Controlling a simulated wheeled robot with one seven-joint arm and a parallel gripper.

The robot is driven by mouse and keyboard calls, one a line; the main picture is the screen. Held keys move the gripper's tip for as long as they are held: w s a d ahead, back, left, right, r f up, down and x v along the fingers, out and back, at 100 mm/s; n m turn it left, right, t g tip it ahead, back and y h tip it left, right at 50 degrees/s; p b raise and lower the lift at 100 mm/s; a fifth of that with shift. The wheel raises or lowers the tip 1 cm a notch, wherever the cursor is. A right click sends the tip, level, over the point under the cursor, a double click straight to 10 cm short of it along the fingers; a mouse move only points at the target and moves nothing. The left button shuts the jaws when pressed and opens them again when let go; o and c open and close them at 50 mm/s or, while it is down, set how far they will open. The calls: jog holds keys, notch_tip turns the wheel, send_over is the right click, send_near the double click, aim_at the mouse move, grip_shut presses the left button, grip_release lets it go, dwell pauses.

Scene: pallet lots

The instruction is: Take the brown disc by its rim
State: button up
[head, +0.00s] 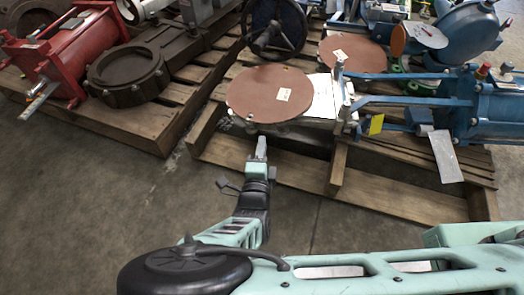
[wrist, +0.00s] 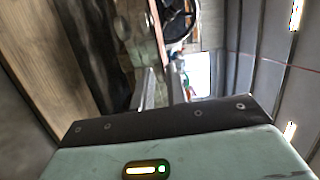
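A flat brown disc (head: 270,93) with a small white label lies on the near edge of a wooden pallet in the head view. A second brown disc (head: 352,53) lies farther back to the right. My gripper (head: 261,143) is just in front of the nearer disc's near rim, with a small gap in the picture. In the wrist view, my two pale fingers (wrist: 161,88) stand apart with nothing clearly between them. A thin reddish-brown strip (wrist: 156,30) beyond them may be the disc seen edge-on; I cannot be sure.
The wooden pallet (head: 330,183) holds blue machinery (head: 485,105) at right and a dark handwheel (head: 274,25) behind the disc. A white sheet (head: 322,97) lies beside the disc. Another pallet at left bears a red machine (head: 50,55) and a round iron casting (head: 128,75). Concrete floor is clear in front.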

jog(key=shift+w+d, duration=0.25)
jog(key=shift+w, duration=1.8)
jog(key=shift+w+d, duration=0.2)
jog(key=shift+w, duration=1.8)
jog(key=shift+c, duration=0.3)
grip_shut()
jog(key=shift+r, duration=0.2)
